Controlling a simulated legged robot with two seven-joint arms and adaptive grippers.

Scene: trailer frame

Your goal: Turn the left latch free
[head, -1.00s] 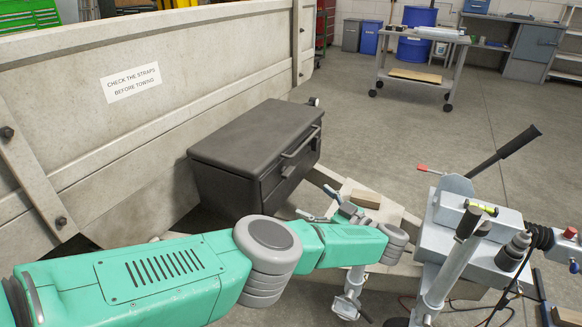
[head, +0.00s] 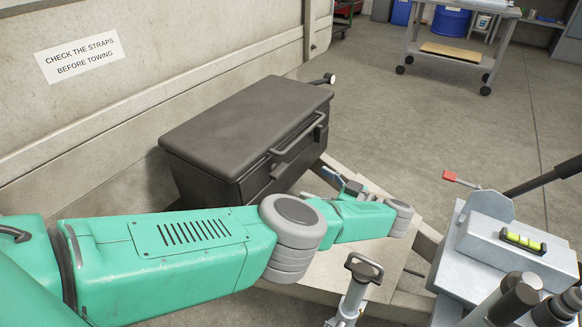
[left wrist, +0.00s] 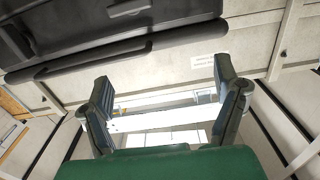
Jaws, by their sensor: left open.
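The black box (head: 240,125) stands against the trailer's front wall, lid shut, with a bar handle (head: 298,145) along its front. In the left wrist view the box's dark front (left wrist: 90,25) fills the upper left, the bar handle (left wrist: 90,58) crossing below it. A small metal fitting, perhaps a latch (left wrist: 130,8), shows near the top edge; I cannot tell whether it is the left one or how it is turned. My left gripper (head: 343,182) is in front of the box, open and empty. Its two fingers (left wrist: 163,76) are spread apart below the handle in the wrist view.
A grey post with a loop handle (head: 362,270) stands close below my left forearm. The grey hitch housing with a yellow level (head: 522,242) and a red-tipped lever (head: 449,176) is at the right. A wheeled cart (head: 455,50) stands farther back on open floor.

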